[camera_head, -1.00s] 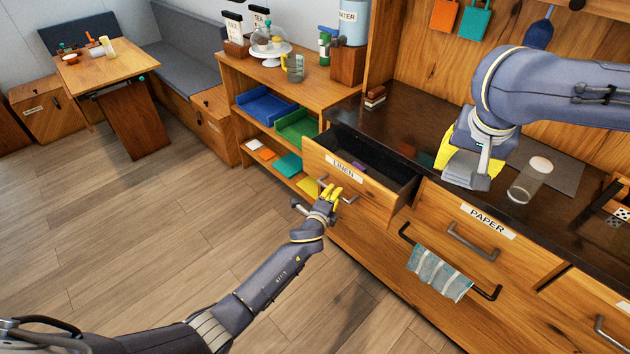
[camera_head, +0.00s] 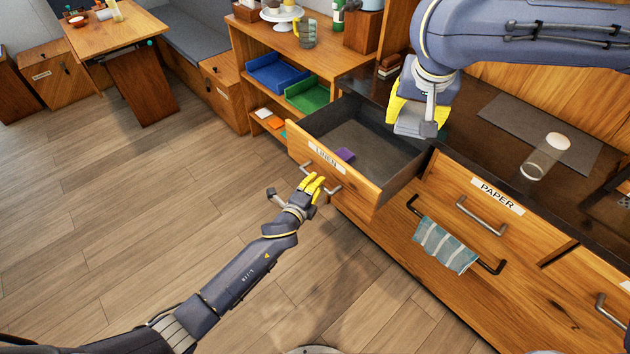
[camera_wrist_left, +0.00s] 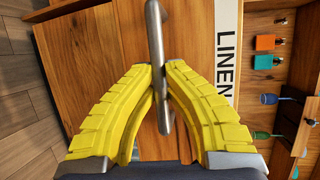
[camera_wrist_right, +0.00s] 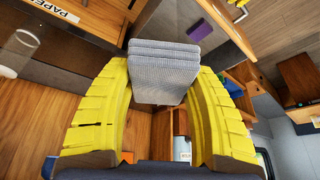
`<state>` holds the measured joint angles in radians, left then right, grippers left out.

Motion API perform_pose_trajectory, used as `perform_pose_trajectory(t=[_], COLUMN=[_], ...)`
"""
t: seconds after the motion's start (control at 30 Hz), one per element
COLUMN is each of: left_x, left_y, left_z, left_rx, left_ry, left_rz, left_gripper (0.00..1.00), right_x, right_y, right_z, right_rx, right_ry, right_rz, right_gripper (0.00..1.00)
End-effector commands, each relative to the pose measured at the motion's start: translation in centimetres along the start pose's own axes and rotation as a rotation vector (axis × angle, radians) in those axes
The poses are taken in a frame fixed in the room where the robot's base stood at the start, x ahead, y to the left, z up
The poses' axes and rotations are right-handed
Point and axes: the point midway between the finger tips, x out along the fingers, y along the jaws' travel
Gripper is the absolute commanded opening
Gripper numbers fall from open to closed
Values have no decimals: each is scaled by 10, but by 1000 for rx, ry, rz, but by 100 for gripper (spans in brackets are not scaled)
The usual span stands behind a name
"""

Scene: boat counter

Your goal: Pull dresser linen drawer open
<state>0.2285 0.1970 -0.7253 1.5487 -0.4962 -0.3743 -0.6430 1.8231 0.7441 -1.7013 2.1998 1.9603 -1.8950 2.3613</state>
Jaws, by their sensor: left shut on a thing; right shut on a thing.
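The linen drawer (camera_head: 352,182) stands well open, with its LINEN label on the front and a small purple item (camera_head: 345,154) inside. My left gripper (camera_head: 316,184) is shut on its metal handle (camera_wrist_left: 155,45); the yellow fingers close around the bar in the left wrist view. My right gripper (camera_head: 418,112) is above the counter, behind and to the right of the open drawer. It is shut on a folded grey cloth (camera_wrist_right: 165,70), which sits between its yellow fingertips in the right wrist view.
A PAPER drawer (camera_head: 470,208) is shut on the right, with a striped towel (camera_head: 445,245) on a rail below it. A clear glass (camera_head: 546,157) stands on the dark counter. Shelves with a blue tray (camera_head: 278,76) and a green tray (camera_head: 308,94) are left of the drawer. The floor in front is clear.

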Motion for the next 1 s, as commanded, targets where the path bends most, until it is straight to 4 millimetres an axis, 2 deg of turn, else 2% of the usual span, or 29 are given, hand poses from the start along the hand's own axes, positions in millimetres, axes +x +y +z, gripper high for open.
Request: perform_pose_trajectory(t=[0.03,0.17,0.2,0.43,0.77,0.87,1.0], left_x=[0,0,0,0,-4,-14,-37], left_y=[2,2,2,1,1,2,2], left_z=[5,6,6,3,2,2,2], left_rx=[4,5,5,3,1,0,1], left_ry=[-9,-9,-9,-5,-3,-2,-2], left_rz=[4,5,5,3,1,2,2], left_gripper=[0,0,11,36,36,36,36], right_x=[0,0,0,0,0,0,0], right_y=[0,0,0,0,0,0,0], right_z=[0,0,0,0,0,0,0], right_rx=[0,0,0,0,0,0,0], right_ry=[0,0,0,0,0,0,0], right_rz=[0,0,0,0,0,0,0], right_gripper=[29,29,29,29,29,29,29])
